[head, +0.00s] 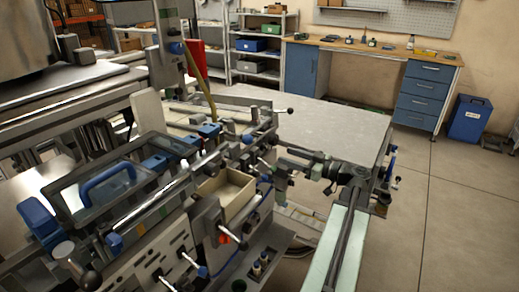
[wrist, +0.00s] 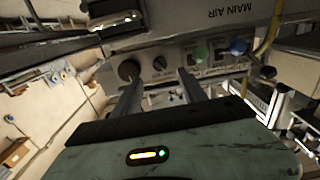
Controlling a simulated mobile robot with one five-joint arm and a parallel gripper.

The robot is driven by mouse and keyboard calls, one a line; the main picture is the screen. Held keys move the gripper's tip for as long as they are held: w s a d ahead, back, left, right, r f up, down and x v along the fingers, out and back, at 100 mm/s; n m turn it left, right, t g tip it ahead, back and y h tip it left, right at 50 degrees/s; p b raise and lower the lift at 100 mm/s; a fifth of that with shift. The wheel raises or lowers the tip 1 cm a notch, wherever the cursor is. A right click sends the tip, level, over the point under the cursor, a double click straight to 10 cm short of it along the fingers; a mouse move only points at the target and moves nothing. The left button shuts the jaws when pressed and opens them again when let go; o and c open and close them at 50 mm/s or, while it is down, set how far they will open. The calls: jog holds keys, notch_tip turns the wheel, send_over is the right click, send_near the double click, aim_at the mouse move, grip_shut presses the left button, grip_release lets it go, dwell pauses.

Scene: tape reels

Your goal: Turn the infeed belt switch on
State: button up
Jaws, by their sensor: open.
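In the wrist view, a grey control panel (wrist: 220,68) lies ahead of my gripper (wrist: 159,79). My gripper's two fingers are apart, with nothing seen between them. The panel carries a large black knob (wrist: 128,70), a smaller dark knob (wrist: 160,63), a green button (wrist: 200,53) and a blue button (wrist: 238,47). The smaller knob shows just beyond the gap between the fingertips; I cannot tell whether they touch it. The small lettering is too blurred to read, so I cannot tell which control is the infeed belt switch.
A "MAIN AIR" label (wrist: 231,10) is above the buttons. A yellow hose (wrist: 268,32) hangs at right. In the head view, the machine with levers and a blue-handled tray (head: 108,185) fills the left.

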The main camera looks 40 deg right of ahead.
aim_at(267, 149)
jog(key=x, duration=0.8)
jog(key=shift+c, duration=0.2)
